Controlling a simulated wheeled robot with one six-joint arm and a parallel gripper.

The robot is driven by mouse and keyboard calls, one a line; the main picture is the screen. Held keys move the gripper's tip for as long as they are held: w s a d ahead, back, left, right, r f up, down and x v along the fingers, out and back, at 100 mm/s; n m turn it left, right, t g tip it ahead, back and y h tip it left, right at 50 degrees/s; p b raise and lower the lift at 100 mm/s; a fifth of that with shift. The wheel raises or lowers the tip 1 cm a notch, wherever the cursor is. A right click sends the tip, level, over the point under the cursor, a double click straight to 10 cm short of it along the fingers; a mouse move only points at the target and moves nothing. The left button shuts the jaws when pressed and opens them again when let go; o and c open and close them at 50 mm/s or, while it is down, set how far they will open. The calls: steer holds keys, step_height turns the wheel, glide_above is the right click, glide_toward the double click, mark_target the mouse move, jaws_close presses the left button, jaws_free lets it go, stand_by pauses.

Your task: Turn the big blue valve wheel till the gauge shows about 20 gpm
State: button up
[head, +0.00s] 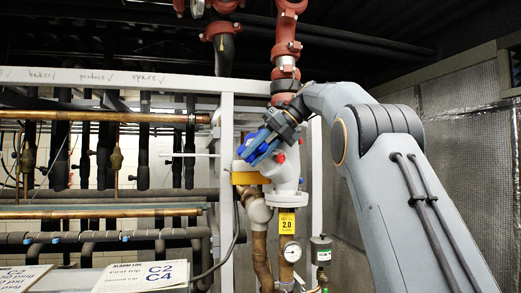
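The blue valve wheel (262,152) is on the white valve body (285,172) in the middle of the head view. My gripper (268,136) is at the wheel and covers part of it. Its fingertips blend with the wheel, so I cannot tell whether they grip it or only touch it. A small round gauge (292,252) with a white face sits on the pipe below the valve. Its needle and scale are too small to read. A yellow tag (287,222) reading "2.0" hangs just above the gauge.
Red pipe fittings (286,45) rise above the valve. A white frame post (227,190) stands close to its left. Copper and black pipes (100,117) fill the left side. Alarm log papers (140,276) lie at the lower left. A small canister (321,250) is right of the gauge.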

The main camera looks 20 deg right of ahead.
mark_target(266, 142)
steer(key=v, duration=0.6)
steer(key=shift+w, duration=0.15)
steer(key=shift+s+d+r, duration=0.3)
steer(key=shift+d+r, duration=0.05)
